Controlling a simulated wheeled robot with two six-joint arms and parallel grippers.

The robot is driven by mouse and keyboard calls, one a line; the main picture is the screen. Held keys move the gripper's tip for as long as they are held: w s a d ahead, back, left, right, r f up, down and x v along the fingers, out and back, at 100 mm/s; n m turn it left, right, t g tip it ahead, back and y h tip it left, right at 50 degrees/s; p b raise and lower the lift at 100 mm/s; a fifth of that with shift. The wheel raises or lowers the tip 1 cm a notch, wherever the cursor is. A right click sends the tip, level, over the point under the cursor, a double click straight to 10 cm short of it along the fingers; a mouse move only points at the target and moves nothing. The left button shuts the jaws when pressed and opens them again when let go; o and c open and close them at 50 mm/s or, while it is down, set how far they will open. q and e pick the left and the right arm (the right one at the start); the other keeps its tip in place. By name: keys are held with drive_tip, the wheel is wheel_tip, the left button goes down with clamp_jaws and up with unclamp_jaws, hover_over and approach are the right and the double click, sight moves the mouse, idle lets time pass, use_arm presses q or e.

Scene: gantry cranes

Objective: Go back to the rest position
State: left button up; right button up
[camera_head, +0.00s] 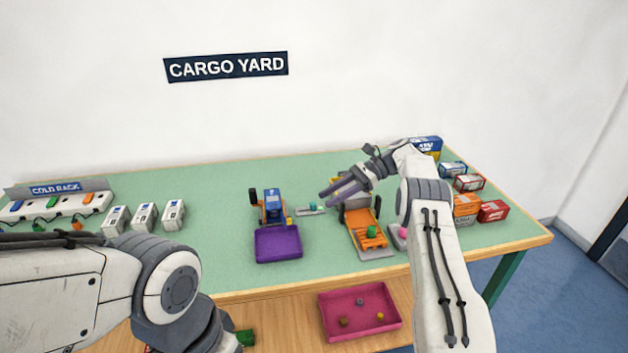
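My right gripper (328,196) is above the middle-right of the green table (215,200), its fingers pointing left. The two fingers look parted, and I see nothing held between them. It hovers near the top of an orange crane model (361,222), apart from it as far as I can tell. A green block (371,232) sits on the orange crane's slatted bed. My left arm (150,290) fills the lower left; its gripper is out of view.
A blue and orange crane (272,205) with a purple tray (278,244) stands mid-table. White boxes (144,217) and a cold rack (60,200) are at left. Cartons (466,207) crowd the right end. A pink tray (360,310) with small blocks is on the lower shelf.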

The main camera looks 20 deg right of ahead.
drive_tip(key=s+a+r+n+g+h+p, duration=0.1)
drive_tip(key=a+r+n+h, duration=0.1)
drive_tip(key=a+r, duration=0.3)
drive_tip(key=s+a+r+n+g+h+p, duration=0.1)
drive_tip(key=a+r+n+p, duration=0.15)
drive_tip(key=a, duration=0.45)
drive_tip(key=s+a+r+n+h+p, duration=0.2)
drive_tip(key=s+a+r+n+h, duration=0.3)
drive_tip(key=s+a, duration=0.5)
drive_tip(key=s+a+r+n+h+p, duration=0.1)
drive_tip(key=s+r+n, duration=0.15)
drive_tip(key=s, duration=0.45)
drive_tip(key=s+a+r+n+h+p, duration=0.1)
drive_tip(key=s+n+h+p, duration=0.15)
drive_tip(key=s, duration=0.45)
drive_tip(key=s+d+f+n+t+h+p, duration=0.1)
drive_tip(key=s+d+n+t, duration=0.2)
drive_tip(key=s+n, duration=0.6)
drive_tip(key=s+d, duration=0.2)
drive_tip(key=s, duration=0.3)
drive_tip(key=shift+d+n+p, duration=0.2)
drive_tip(key=shift+n+p, duration=0.15)
